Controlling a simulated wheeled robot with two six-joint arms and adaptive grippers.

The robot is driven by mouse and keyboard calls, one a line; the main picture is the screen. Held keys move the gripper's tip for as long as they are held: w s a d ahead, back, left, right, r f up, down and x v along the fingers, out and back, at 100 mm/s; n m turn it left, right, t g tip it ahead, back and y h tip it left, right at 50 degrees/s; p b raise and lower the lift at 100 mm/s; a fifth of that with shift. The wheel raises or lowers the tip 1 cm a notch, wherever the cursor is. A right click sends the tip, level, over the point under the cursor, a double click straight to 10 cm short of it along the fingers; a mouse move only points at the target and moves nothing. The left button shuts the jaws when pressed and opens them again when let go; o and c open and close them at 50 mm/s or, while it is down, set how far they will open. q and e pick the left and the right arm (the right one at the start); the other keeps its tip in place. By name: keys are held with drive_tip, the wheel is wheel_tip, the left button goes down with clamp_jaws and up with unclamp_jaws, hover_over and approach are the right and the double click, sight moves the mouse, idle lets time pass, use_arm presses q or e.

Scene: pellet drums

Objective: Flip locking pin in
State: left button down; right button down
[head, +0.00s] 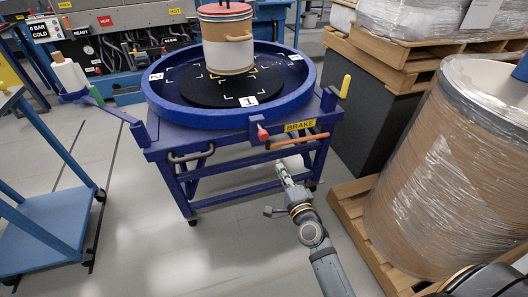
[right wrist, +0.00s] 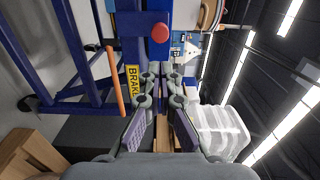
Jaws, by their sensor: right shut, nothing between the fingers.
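The blue turntable cart (head: 160,143) stands ahead, with a numbered round top. A red knob (head: 262,134) sticks out at its front edge, left of the yellow BRAKE label (head: 299,126); I take it for the locking pin. The knob also shows near the top of the right wrist view (right wrist: 160,33). Whether the pin is in or out I cannot tell. My right gripper (head: 281,165) is shut and empty, below and in front of the cart edge, apart from the knob. Its fingers (right wrist: 161,78) also show in the right wrist view. My left gripper is not in view.
An orange lever (head: 297,141) sits just below the BRAKE label. A drum with a red lid (head: 228,40) stands on the turntable. A wrapped drum (head: 430,165) on a pallet stands close at right. A blue trolley (head: 40,232) is at left. Floor between is clear.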

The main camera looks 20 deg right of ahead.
sight(264, 138)
drive_tip(key=w, duration=1.3)
drive_tip(key=shift+w+a+p, duration=0.3)
drive_tip(key=shift+w+p, duration=0.05)
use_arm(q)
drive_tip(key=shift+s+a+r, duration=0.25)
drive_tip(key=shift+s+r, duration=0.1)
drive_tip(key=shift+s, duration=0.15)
use_arm(e)
drive_tip(key=shift+w, duration=0.15)
